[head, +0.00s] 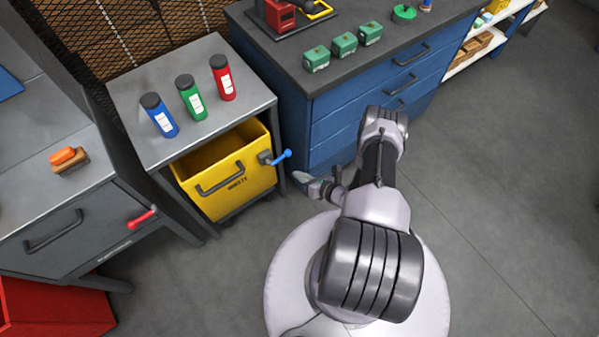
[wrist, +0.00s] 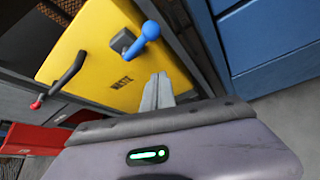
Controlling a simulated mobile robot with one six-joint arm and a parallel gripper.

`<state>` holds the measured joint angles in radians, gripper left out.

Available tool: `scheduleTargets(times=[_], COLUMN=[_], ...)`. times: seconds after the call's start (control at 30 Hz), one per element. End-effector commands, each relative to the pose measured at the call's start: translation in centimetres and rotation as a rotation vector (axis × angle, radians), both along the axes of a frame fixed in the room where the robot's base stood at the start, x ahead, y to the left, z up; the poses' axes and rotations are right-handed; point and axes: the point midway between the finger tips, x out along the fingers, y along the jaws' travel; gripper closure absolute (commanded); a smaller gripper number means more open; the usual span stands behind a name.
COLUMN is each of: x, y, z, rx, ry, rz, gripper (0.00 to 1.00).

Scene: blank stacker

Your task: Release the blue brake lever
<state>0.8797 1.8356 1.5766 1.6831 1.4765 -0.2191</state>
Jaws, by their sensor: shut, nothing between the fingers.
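The blue brake lever (head: 281,157) sticks out from a grey mount at the right front edge of the yellow waste bin (head: 225,184). In the wrist view the lever (wrist: 149,33) slants up and right from its grey mount, ending in a rounded blue tip. My gripper (head: 300,178) is just below and right of the lever in the head view, apart from it. In the wrist view its fingers (wrist: 158,82) are together and empty, pointing toward the yellow bin front below the lever.
The yellow bin sits under a grey table (head: 205,75) holding blue, green and red bottles. A blue drawer cabinet (head: 335,125) stands close on the right. A red lever (head: 142,219) is on the grey cabinet at left. Open floor (head: 480,190) lies to the right.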

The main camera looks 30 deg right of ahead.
Motion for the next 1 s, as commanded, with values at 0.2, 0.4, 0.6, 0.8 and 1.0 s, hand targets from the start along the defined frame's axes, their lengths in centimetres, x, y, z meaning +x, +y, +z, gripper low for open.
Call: scheduleTargets(times=[0.2, 0.4, 0.6, 0.8, 1.0], x=[4.3, 6.6, 6.8, 6.8, 6.8], y=[1.2, 0.8, 0.1, 0.0, 0.0], z=[-2.6, -1.7, 0.2, 0.5, 0.5], rx=[-0.002, 0.000, 0.000, 0.000, -0.001], ry=[-0.002, -0.001, 0.000, 0.000, 0.000], rz=[0.005, -0.002, 0.001, 0.001, 0.000], gripper=[1.00, 1.00, 1.00, 1.00, 1.00])
